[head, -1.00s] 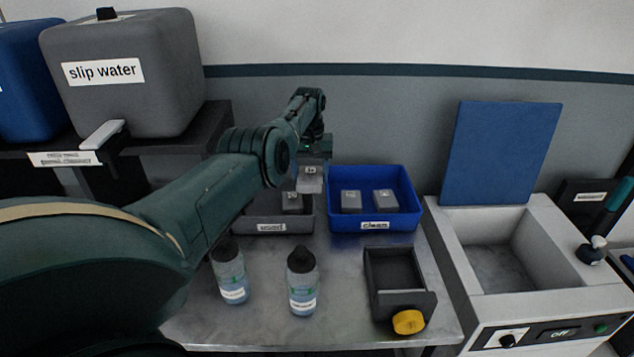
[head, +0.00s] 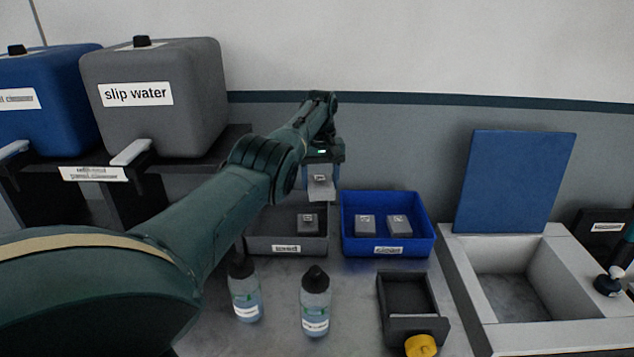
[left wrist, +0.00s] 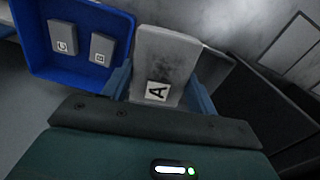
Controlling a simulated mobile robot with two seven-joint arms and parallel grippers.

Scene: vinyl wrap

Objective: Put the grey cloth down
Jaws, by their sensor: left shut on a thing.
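My left gripper (head: 322,168) is shut on a grey cloth (head: 320,187) and holds it in the air above the back right of the grey "used" bin (head: 287,249). In the left wrist view the cloth (left wrist: 168,55) sits between the fingers, with dark smudges and a white tag marked A. Another grey cloth (head: 307,222) lies in the used bin, whose left part is hidden behind my arm. The blue "clean" bin (head: 388,248) stands just to the right with two grey cloths (head: 365,225) in it. My right gripper is not in view.
Two bottles (head: 315,300) and a dark open tray (head: 408,325) with a yellow item (head: 421,345) stand in front of the bins. A sink (head: 510,290) is at the right. A grey "slip water" tank (head: 155,95) stands on a shelf at the left.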

